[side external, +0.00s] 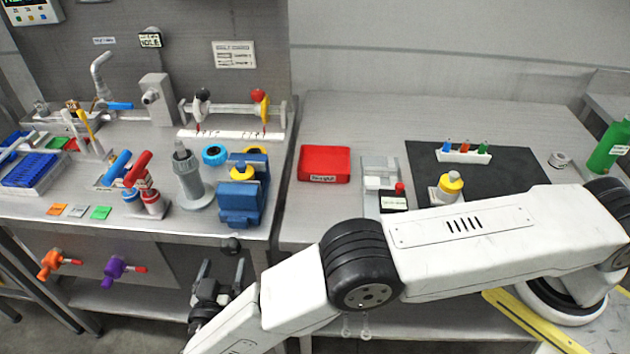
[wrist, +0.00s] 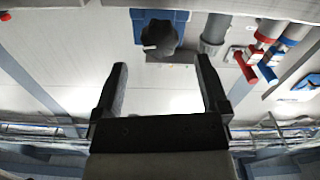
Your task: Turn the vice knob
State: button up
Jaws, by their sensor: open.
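The blue vice (side external: 240,204) stands at the front edge of the left bench, with a yellow-topped piece (side external: 241,170) at its jaws. Its black lobed knob (side external: 231,246) sticks out in front, below the bench top. In the wrist view the knob (wrist: 160,36) shows in front of the blue vice body (wrist: 178,18), with a small white mark on its left part. My gripper (side external: 223,267) is open and empty, in front of the knob. In the wrist view the knob lies beyond and roughly midway between my fingertips (wrist: 160,63); I see no contact.
A grey cylindrical fitting (side external: 188,176) and red and blue valve handles (side external: 138,168) stand left of the vice. Orange (side external: 52,263) and purple (side external: 116,269) knobs sit on the bench front. A red bin (side external: 324,164) is on the right bench. The space before the vice is clear.

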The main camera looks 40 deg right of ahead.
aim_at(230, 251)
jog(key=shift+x, duration=3.7)
jog(key=shift+c, duration=0.2)
grip_shut()
jog(key=shift+m, duration=0.3)
jog(key=shift+s+m, duration=0.1)
jog(key=shift+m, duration=2.7)
